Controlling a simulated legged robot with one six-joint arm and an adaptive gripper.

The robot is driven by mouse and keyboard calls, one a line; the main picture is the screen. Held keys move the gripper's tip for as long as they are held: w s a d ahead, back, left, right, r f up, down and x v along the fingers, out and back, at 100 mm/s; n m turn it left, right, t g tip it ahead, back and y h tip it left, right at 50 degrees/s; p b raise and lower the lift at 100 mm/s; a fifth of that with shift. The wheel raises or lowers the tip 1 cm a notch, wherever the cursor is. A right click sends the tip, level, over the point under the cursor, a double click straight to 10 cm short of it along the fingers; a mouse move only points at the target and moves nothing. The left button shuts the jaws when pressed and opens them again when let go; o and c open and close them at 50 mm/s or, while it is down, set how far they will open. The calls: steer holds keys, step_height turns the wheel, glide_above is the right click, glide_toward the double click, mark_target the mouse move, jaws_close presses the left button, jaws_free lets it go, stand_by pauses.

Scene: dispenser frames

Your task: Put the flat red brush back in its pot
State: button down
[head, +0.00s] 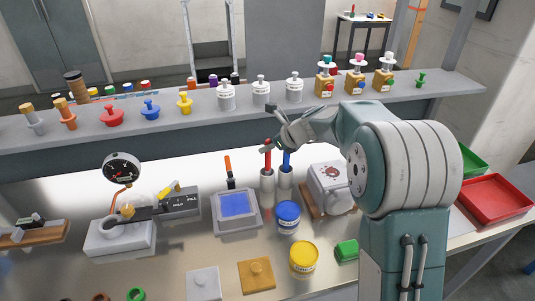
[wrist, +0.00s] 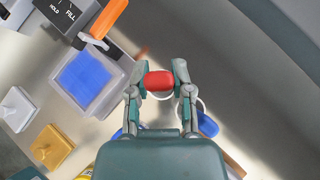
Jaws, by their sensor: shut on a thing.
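The flat red brush (head: 268,156) is upright, its red handle top between the fingers of my gripper (head: 272,145). The red top (wrist: 159,81) also shows in the wrist view, where the fingers of my gripper (wrist: 161,78) close on it from both sides. A pale cylindrical pot (head: 267,184) stands directly below the brush. The brush's lower end meets the pot's mouth in the head view; how deep it sits is hidden. In the wrist view, part of the pot's rim shows under the red top.
A blue brush (head: 286,159) stands in a second pale pot (head: 286,178) close on the right. A blue-topped tray (head: 236,207) lies left, with an orange-handled tool (head: 228,168) behind it. Blue (head: 288,216) and yellow (head: 304,256) jars stand in front. A shelf (head: 205,115) runs behind.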

steer(key=shift+a+f, duration=0.15)
steer(key=shift+f, duration=0.55)
steer(key=shift+a+f, duration=0.1)
steer(key=shift+f, duration=0.55)
steer(key=shift+d+f, duration=0.1)
steer(key=c, duration=0.8)
jaws_free()
steer(key=v, duration=1.2)
steer(key=s+d+r+n+h, duration=0.1)
steer(key=s+n+h, duration=0.3)
steer(key=s+n, duration=0.8)
steer(key=s+d+r+n+h, duration=0.1)
steer(key=s+d+n+h, duration=0.3)
steer(key=s+n, duration=0.8)
steer(key=s, duration=0.9)
steer(key=shift+d+n, duration=0.25)
steer(key=shift+n, duration=0.15)
